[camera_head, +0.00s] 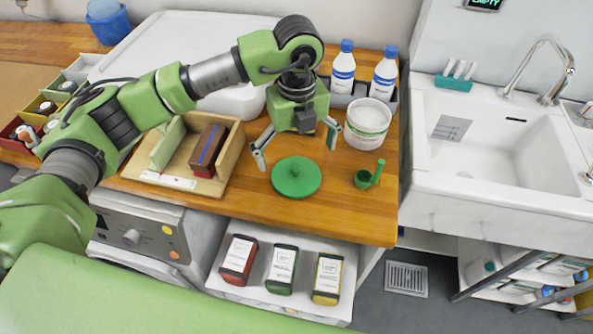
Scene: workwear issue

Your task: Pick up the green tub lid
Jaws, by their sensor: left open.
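The green tub lid (296,178) is a round disc with a small knob in its middle. It lies flat on the wooden counter (345,215). My left gripper (296,154) is open and empty, with its fingers pointing down above and just behind the lid. One finger is at the lid's left and one at its right, and they look apart from it. A white tub (367,124) stands to the right behind the lid. My right gripper is not in view.
A green scoop (369,175) lies to the right of the lid. A wooden holder (232,160) with a dark brown block (208,150) stands to the left. Two blue-capped bottles (343,68) (384,76) stand behind. A white sink (500,145) is at right. The counter's front strip is clear.

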